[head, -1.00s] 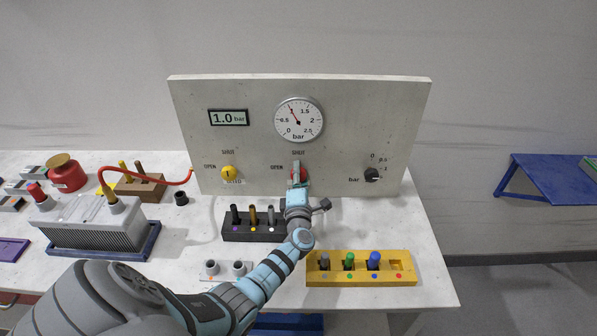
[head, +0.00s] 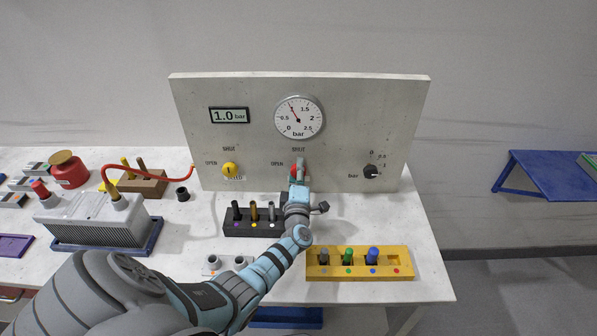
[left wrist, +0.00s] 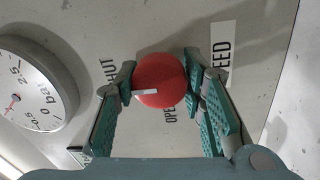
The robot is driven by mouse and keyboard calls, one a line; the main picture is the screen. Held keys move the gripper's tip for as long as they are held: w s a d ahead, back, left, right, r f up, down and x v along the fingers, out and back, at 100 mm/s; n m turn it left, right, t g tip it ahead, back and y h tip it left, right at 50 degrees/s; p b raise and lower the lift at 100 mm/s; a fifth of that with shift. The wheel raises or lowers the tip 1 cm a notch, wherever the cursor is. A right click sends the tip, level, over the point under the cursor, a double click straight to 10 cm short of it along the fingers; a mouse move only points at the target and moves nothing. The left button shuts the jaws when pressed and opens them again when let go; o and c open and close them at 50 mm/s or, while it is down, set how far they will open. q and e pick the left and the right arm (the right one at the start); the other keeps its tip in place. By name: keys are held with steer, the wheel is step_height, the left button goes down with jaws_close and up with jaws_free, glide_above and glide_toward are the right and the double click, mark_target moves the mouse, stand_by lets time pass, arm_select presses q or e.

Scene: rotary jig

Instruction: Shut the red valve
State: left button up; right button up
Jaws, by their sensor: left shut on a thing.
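The red valve (left wrist: 160,75) is a round red knob with a white pointer mark, on the upright panel (head: 350,130). In the left wrist view its mark lies toward the SHUT label (left wrist: 108,75), and the OPEN label (left wrist: 168,115) is below. My left gripper (head: 299,170) is at the panel, shut on the knob, with one finger on each side in the left wrist view. In the head view the gripper hides most of the knob. My right gripper is not in view.
The round gauge (head: 298,117) and a 1.0 bar display (head: 229,115) are above. A yellow knob (head: 229,169) is left and a black knob (head: 370,171) right. A dark peg block (head: 240,229) and a yellow block (head: 400,273) stand near my arm.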

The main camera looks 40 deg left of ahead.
arm_select(q)
steer(key=o, duration=1.1)
steer(key=shift+o, duration=0.2)
steer(key=shift+s+d, duration=0.15)
steer(key=shift+s, duration=0.05)
steer(key=v, duration=1.1)
steer(key=shift+s+d, duration=0.2)
steer(key=shift+s, duration=0.05)
